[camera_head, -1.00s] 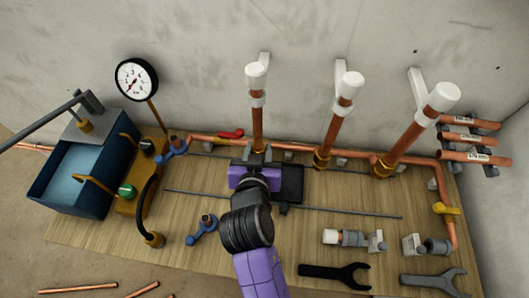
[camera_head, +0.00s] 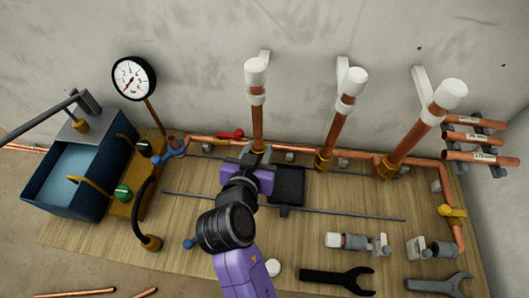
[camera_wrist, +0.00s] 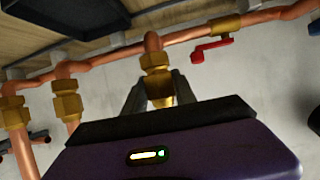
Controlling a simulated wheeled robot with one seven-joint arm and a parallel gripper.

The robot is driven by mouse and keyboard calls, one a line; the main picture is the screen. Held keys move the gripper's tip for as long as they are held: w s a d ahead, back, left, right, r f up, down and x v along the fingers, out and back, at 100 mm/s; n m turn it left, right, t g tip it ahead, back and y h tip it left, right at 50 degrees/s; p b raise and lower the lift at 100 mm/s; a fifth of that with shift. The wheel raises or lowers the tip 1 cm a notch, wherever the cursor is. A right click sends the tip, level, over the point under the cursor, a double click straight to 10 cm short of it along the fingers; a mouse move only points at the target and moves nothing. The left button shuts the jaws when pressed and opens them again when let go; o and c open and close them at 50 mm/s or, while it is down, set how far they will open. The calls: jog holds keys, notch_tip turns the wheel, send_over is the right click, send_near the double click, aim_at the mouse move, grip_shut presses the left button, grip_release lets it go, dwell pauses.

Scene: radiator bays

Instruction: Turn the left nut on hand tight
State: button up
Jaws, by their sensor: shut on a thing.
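The left upright copper pipe (camera_head: 257,125) has a white cap and rises from the horizontal copper pipe. My gripper (camera_head: 256,155) is at its foot and hides the left nut in the head view. In the wrist view the brass left nut (camera_wrist: 158,82) sits between the two grey fingers of my gripper (camera_wrist: 160,95), which are shut on it. The nut is around the pipe at the joint. Its thread is too small to judge.
The middle joint (camera_head: 323,160) and right joint (camera_head: 385,168) have brass nuts too. A red-handled valve (camera_head: 231,134) is close left of my gripper. A black plate (camera_head: 287,185) lies to its right.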

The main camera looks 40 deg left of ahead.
jog(key=shift+m+t+h+b, duration=0.4)
jog(key=shift+m+h+b, duration=0.7)
jog(key=shift+m+h, duration=0.15)
jog(key=o, duration=1.2)
jog(key=shift+s+r+p, duration=0.25)
jog(key=shift+s+p, duration=0.1)
jog(key=p+v, duration=0.4)
jog(key=v, duration=0.5)
jog(key=shift+s+d+f, duration=0.1)
